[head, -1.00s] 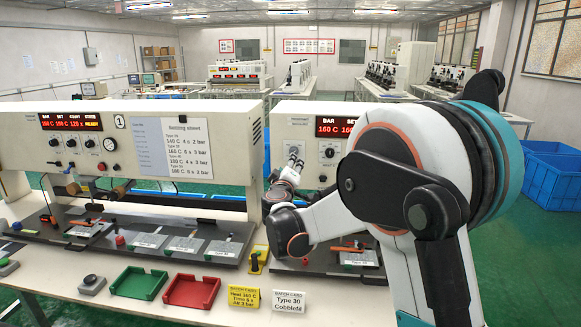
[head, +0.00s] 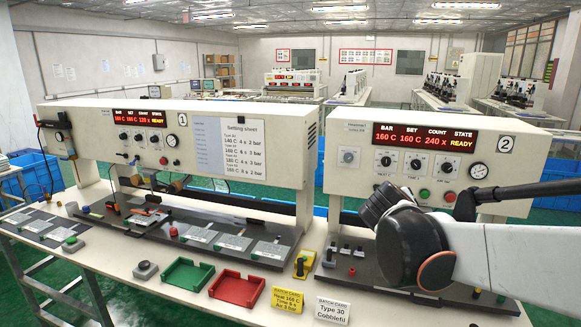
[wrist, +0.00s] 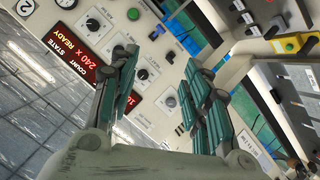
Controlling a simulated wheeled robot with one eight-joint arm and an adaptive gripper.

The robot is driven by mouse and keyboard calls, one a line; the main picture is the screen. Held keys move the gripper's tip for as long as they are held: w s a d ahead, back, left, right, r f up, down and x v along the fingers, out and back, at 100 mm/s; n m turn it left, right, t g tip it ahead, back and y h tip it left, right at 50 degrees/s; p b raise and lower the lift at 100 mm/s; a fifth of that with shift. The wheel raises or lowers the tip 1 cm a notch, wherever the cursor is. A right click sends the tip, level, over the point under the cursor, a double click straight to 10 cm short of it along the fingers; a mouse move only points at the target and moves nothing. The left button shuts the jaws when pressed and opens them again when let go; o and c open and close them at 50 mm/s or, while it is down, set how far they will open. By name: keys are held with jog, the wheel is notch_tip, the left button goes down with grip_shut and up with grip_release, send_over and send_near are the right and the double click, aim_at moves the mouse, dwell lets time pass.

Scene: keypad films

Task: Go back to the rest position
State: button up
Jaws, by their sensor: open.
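My gripper shows in the wrist view (wrist: 165,95) with its two green-padded fingers apart and nothing between them. Behind the fingers is the front panel of machine 2 (wrist: 150,45), tilted in that view. In the head view my arm reaches in from the right edge, and its dark end (head: 405,235) is in front of machine 2 (head: 345,140). The fingers cannot be made out there. The arm hides part of the base plate of machine 2 (head: 355,262). The display of machine 2 (head: 424,138) reads 160 C, 160 C, 240 x, READY.
Machine 1 (head: 90,140) stands to the left with a setting sheet (head: 238,148). A green tray (head: 187,275), a red tray (head: 237,289), a yellow card (head: 287,299) and a white card (head: 332,311) line the bench front. Blue bins (head: 560,190) stand behind.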

jog(key=s+a+f+g+y, duration=0.1)
jog(key=s+f, duration=0.3)
jog(key=s, duration=0.5)
jog(key=s+a+f+m+g+y+b, duration=0.1)
jog(key=s+f, duration=0.4)
jog(key=s, duration=0.5)
jog(key=s+a+f+m+g+y+b, duration=0.1)
jog(key=s+a+f+g+y, duration=0.1)
jog(key=s, duration=0.7)
notch_tip(320, 180, down, 3)
jog(key=shift+s+a+f+g+y, duration=0.1)
jog(key=shift+s+a+g+y, duration=0.3)
jog(key=shift+a+y, duration=0.55)
jog(key=shift+c, duration=0.6)
